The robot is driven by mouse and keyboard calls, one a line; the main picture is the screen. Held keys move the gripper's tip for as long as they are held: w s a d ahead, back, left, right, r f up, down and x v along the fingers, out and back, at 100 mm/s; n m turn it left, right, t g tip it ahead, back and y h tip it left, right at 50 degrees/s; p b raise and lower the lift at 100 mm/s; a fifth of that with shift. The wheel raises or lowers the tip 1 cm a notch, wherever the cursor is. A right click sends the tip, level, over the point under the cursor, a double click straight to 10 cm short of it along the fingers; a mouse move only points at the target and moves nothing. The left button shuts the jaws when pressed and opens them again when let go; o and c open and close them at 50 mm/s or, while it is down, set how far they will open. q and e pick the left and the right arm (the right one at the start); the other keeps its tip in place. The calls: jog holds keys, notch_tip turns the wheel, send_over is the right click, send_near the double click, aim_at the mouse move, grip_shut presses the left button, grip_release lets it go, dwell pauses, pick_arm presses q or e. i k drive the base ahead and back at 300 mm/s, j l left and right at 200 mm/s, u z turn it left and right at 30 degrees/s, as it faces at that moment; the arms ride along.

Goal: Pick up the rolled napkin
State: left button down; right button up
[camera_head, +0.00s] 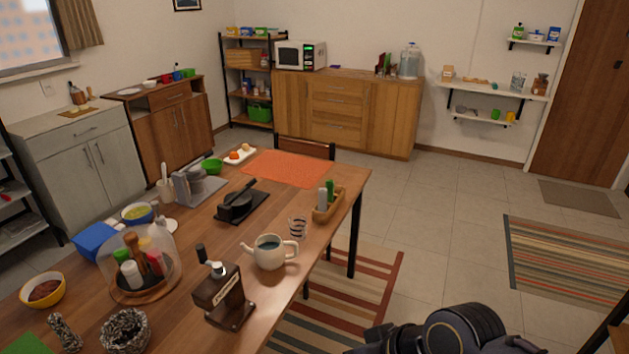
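I cannot make out a rolled napkin for certain in the head view. A narrow speckled dark-and-white piece (65,334) is at the near left of the wooden dining table (335,185), beside a bowl of similar pattern (125,332); I cannot tell what the narrow piece is. Neither gripper shows. A dark, rounded part of my own arm is at the bottom edge, right of the table.
The near table holds a glass dome (170,262) over bottles, a wooden dispenser (223,297), a teapot (270,252), a glass (297,228) and a bottle caddy (328,206). An orange mat (287,168) lies bare at the far end.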

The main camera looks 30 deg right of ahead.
aim_at(329, 183)
jog(key=z, duration=1.05)
jog(key=u, duration=0.45)
jog(key=i+l+u, duration=0.15)
jog(key=u, duration=0.2)
jog(key=i+l+u, duration=0.1)
jog(key=u, duration=0.25)
jog(key=i+l+u, duration=0.1)
jog(key=l+u, duration=0.25)
jog(key=i+l+u, duration=0.25)
jog(key=l, duration=0.55)
jog(key=i+l+u, duration=0.1)
jog(key=l+u, duration=0.2)
jog(key=l, duration=0.55)
jog(key=l+u, duration=0.25)
jog(key=l, duration=2.25)
jog(key=i, duration=0.05)
